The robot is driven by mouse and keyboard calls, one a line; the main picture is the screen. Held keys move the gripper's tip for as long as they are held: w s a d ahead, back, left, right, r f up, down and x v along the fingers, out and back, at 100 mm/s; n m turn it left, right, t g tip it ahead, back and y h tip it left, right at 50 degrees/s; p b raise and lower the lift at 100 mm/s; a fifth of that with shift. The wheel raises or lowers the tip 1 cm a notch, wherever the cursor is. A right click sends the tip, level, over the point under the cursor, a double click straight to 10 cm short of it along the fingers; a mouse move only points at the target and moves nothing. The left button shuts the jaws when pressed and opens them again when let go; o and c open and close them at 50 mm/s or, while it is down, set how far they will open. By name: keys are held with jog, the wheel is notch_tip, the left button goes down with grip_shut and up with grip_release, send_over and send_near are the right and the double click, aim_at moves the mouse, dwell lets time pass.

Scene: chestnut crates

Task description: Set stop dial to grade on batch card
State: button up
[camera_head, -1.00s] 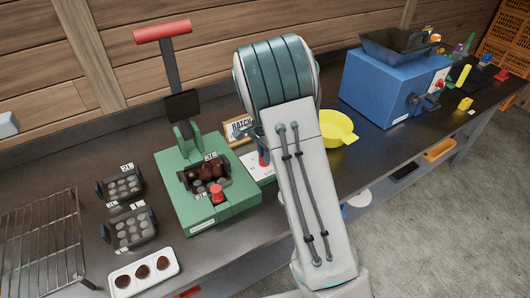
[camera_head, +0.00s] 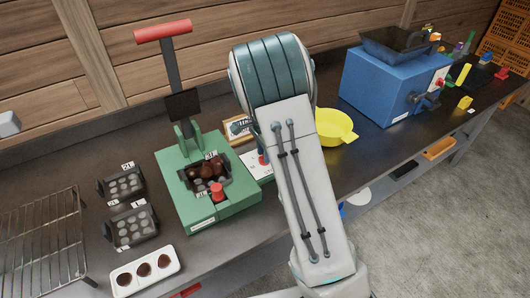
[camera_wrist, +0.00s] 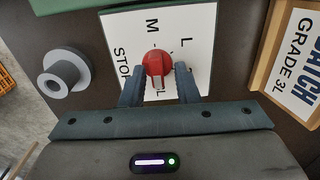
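The stop dial is a red round knob (camera_wrist: 157,62) with a pale pointer mark, on a white plate (camera_wrist: 194,30) lettered M, L and a partly covered "STOP" in the wrist view. The pale mark points toward my palm. My gripper (camera_wrist: 160,78) has one finger on each side of the knob, very close to it; whether they touch it is unclear. The fingers cover part of the plate's lettering. The batch card (camera_wrist: 301,50) reads "BATCH GRADE 3L". In the head view the knob (camera_head: 262,160) shows partly beside my arm, and my gripper is hidden.
A green press (camera_head: 226,207) with a red-handled lever stands left of the plate. A grey round peg (camera_wrist: 64,78) stands beside the plate. A yellow bowl (camera_head: 335,127) and a blue machine (camera_head: 385,90) are to the right. Small moulds, a white tray (camera_head: 145,273) and a wire rack are left.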

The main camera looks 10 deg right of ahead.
dwell(0.3)
notch_tip(320, 180, up, 14)
jog(key=shift+f+b, duration=0.15)
jog(key=shift+b, duration=0.15)
dwell(0.5)
jog(key=s+r+n+t, duration=0.2)
jog(key=s+n, duration=1.2)
jog(key=s, duration=1.4)
jog(key=shift+d+r+n+t, duration=0.3)
jog(key=shift+d+r+t, duration=0.1)
jog(key=shift+r, duration=0.15)
